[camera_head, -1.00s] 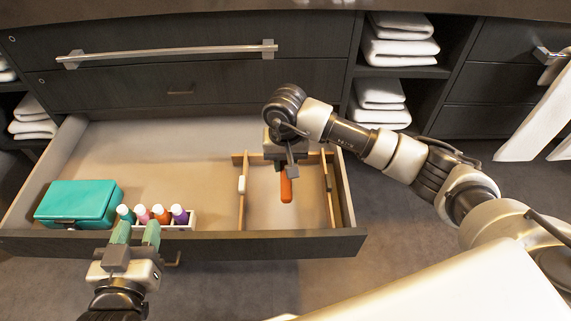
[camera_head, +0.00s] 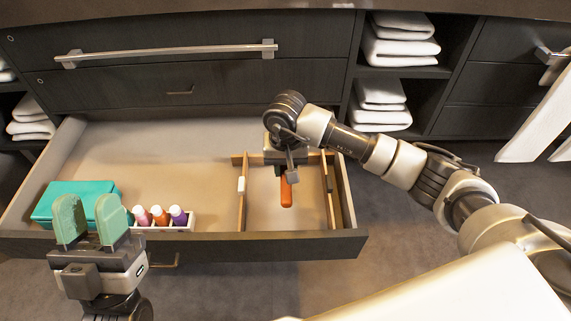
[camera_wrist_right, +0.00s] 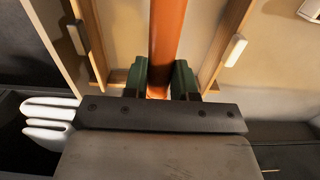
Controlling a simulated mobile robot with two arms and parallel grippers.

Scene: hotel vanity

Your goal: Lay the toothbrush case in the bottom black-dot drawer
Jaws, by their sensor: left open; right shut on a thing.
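The orange toothbrush case (camera_head: 286,192) is upright to slightly tilted in the right-hand compartment of the open bottom drawer (camera_head: 270,246). My right gripper (camera_head: 284,172) is shut on the case from above; in the right wrist view the orange case (camera_wrist_right: 167,40) runs between the green fingers (camera_wrist_right: 160,80). Whether the case touches the drawer floor I cannot tell. My left gripper (camera_head: 90,218) is open and empty, in front of the drawer's left part, its fingers overlapping the view of the teal box. No black dot is clear on the open drawer.
A teal box (camera_head: 80,190) and a white rack of small bottles (camera_head: 160,217) stand at the drawer's front left. Wooden dividers (camera_head: 243,205) bound the right compartment. Closed drawers (camera_head: 180,60) are above. Folded towels (camera_head: 400,45) sit on shelves at right.

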